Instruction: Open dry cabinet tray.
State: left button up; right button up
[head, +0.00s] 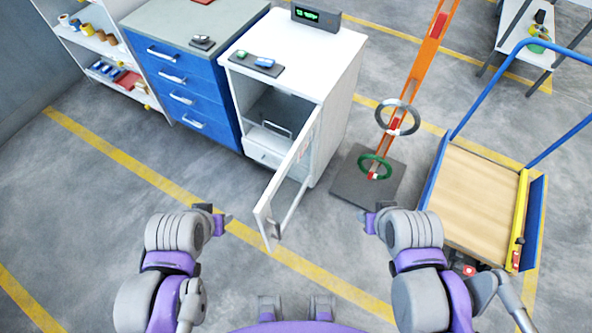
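The white dry cabinet (335,75) stands in the upper middle, and its hinged door (291,180) is swung open toward me. Inside the dark opening a white tray (262,140) with a raised bar handle sits low in the cabinet, and it appears pushed in. A white lower front panel (262,156) shows beneath it. My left gripper (222,219) is left of the open door's lower end, apart from it. My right gripper (369,221) is to the right of the door, also apart. Both grippers look empty; their finger gaps are too small to judge.
A blue drawer cabinet (176,85) adjoins the white cabinet on the left. An orange post on a dark base (348,188) with rings stands to the right, beside a blue-framed cart (481,195). Shelves (100,47) stand far left. Floor at left is clear.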

aim_at(284, 116)
jog(key=i+j, duration=0.2)
jog(key=j, duration=0.2)
jog(key=i+j, duration=0.2)
jog(key=j, duration=0.15)
jog(key=i+j, duration=0.25)
jog(key=j, duration=0.15)
jog(key=i+j, duration=0.2)
jog(key=j, duration=0.2)
jog(key=i+j, duration=0.2)
jog(key=j, duration=0.15)
jog(key=u, duration=0.05)
